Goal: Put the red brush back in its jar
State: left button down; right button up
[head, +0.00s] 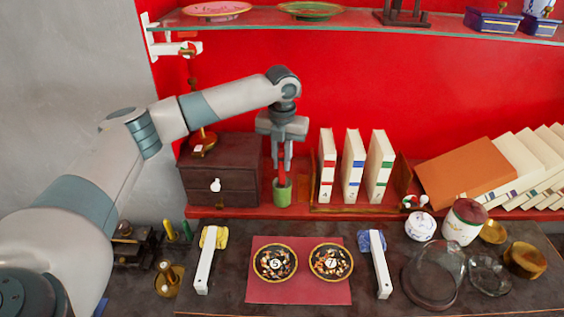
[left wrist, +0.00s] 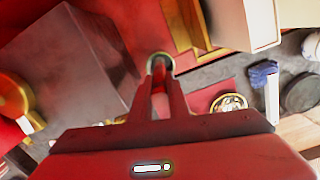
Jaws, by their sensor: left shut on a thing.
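My left gripper (head: 281,163) points down above the red shelf and is shut on the red brush (head: 281,176). The brush is upright, with its lower end at the mouth of the small green jar (head: 282,195). I cannot tell how deep inside the jar the brush reaches. The jar stands upright on the red shelf (head: 240,211). In the left wrist view the jar's round rim (left wrist: 160,60) shows just beyond the fingertips, with the brush (left wrist: 160,103) between the fingers. My right gripper is not in view.
A dark drawer box (head: 222,160) stands close left of the jar. White books (head: 327,168) stand upright close to its right in a gold-edged holder. Below, the dark table holds two patterned bowls (head: 275,262) on a red mat (head: 300,291). A glass shelf (head: 350,26) hangs above.

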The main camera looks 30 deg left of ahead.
pick_arm(q)
jog(key=shift+w+a+r+g+p, duration=0.1)
jog(key=shift+w+a+g+p, duration=0.1)
jog(key=shift+w+g+p, duration=0.25)
jog(key=shift+s+f, duration=0.15)
jog(key=shift+f, duration=1.4)
jog(key=c, duration=1.7)
grip_release()
notch_tip(320, 180, up, 6)
jog(key=shift+r+b, duration=0.1)
jog(key=shift+b, duration=0.9)
jog(key=shift+r, duration=0.8)
